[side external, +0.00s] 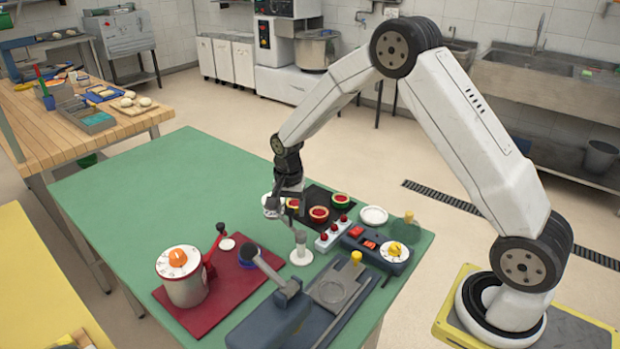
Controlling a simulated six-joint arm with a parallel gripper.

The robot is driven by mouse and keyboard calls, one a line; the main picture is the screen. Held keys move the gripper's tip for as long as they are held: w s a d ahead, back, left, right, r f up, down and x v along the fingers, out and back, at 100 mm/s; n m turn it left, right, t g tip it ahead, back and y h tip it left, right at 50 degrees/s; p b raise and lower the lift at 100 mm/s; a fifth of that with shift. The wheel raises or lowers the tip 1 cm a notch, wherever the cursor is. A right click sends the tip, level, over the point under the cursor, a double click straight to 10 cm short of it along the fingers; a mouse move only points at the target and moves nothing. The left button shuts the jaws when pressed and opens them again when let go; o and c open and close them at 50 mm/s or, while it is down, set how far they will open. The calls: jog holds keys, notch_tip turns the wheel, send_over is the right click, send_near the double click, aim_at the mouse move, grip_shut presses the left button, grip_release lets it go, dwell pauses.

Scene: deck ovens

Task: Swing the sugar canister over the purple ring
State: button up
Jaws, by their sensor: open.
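A steel canister (187,288) with a white dial top and an orange knob (178,257) stands on a red board (232,290); I cannot tell whether it is the sugar canister. My gripper (289,209) is open above the far right part of the green table, well to the right of the canister. What lies between its fingers is too small to tell.
A dark blue press with a grey lever (268,270) stands at the table's front. A white post (301,250), a red-button box (334,235), a control box with a yellow dial (394,250) and red-green discs (341,200) crowd the right. The green table's far left (150,185) is clear.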

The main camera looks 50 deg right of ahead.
grip_shut()
dwell(1.4)
